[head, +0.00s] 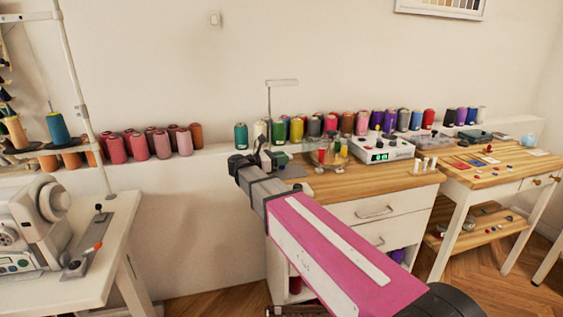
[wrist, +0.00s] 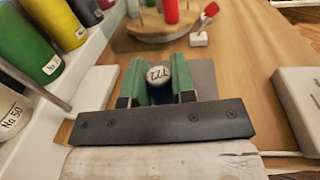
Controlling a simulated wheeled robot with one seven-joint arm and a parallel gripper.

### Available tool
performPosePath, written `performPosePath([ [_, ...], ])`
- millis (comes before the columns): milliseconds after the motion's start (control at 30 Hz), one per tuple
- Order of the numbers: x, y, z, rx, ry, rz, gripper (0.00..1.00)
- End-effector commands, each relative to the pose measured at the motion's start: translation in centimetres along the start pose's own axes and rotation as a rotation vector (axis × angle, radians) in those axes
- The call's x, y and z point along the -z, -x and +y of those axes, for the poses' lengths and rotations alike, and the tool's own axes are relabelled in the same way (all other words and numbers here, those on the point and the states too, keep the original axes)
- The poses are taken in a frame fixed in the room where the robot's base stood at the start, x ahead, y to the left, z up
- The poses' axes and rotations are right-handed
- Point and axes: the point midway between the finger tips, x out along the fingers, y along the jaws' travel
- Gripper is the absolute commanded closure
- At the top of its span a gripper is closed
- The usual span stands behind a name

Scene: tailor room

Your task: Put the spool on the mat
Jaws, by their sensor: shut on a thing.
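The spool (wrist: 158,74) shows in the wrist view with a pale round top bearing dark markings and a dark blue side below. My gripper (wrist: 159,84) has green fingers, one on each side of the spool, and is shut on it. A flat grey mat (wrist: 205,76) lies on the wooden cabinet top just beyond and right of the fingers. In the head view, my gripper (head: 266,160) is over the left end of the cabinet, and the mat (head: 291,171) shows partly behind it. The spool's lower part is hidden, and I cannot tell its height above the mat.
A round wooden stand with colored spools (head: 328,155) is beyond the mat. A white device (head: 382,150) stands to its right. Large thread cones (wrist: 52,35) line the wall ledge on the left. A small white holder with a red top (wrist: 202,28) stands near the stand.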

Motion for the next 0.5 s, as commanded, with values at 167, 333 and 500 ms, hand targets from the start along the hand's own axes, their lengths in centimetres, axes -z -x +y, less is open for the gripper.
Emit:
performPosePath([
  [167, 1.11, 0.0, -0.01, 0.0, -0.001, 0.0, 0.97],
  [333, 1.07, 0.0, -0.01, 0.0, -0.001, 0.0, 0.97],
  [500, 1.34, 0.0, -0.01, 0.0, -0.001, 0.0, 0.66],
])
